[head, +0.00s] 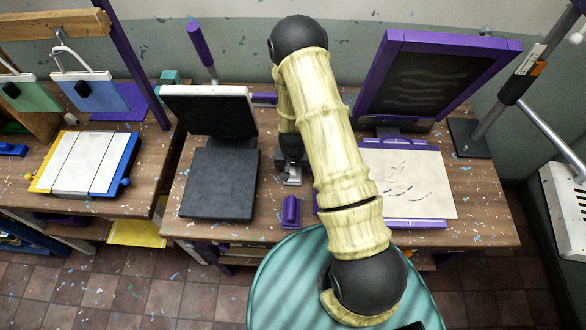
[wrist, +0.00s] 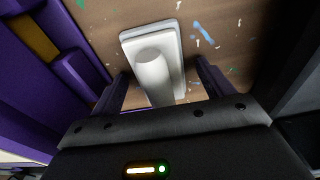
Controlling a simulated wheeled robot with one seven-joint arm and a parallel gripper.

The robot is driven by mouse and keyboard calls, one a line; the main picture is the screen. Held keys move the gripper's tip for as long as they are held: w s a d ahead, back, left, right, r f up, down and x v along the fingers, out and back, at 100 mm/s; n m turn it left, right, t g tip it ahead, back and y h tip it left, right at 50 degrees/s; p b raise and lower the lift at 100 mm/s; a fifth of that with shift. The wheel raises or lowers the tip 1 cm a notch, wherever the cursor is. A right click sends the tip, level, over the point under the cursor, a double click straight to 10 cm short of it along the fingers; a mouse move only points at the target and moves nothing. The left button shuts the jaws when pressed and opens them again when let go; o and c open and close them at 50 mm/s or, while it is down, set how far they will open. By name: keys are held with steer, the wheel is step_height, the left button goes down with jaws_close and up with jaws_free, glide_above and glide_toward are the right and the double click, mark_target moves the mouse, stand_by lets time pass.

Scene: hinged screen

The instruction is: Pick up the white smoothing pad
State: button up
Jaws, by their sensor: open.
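The white smoothing pad (wrist: 173,37) lies on the speckled wooden bench, seen from above in the wrist view. Its flat base has a pale rounded handle (wrist: 152,72) rising toward my gripper. My gripper (wrist: 162,82) is open, with one dark purple finger on each side of the handle. I cannot tell whether either finger touches it. In the head view my gripper (head: 290,158) is small and partly hidden by my arm. A small pale patch just below it looks like the pad (head: 292,180).
A black hinged press (head: 218,183) stands open at left. A purple block (head: 290,210) sits near the front edge. At right are a purple-framed screen (head: 430,75), tilted up, and a pale sheet (head: 410,180). Free bench shows between press and sheet.

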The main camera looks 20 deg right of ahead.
steer(key=c, duration=1.1)
steer(key=shift+r, duration=0.1)
step_height(320, 180, up, 10)
steer(key=b, duration=0.2)
steer(key=shift+b, duration=0.35)
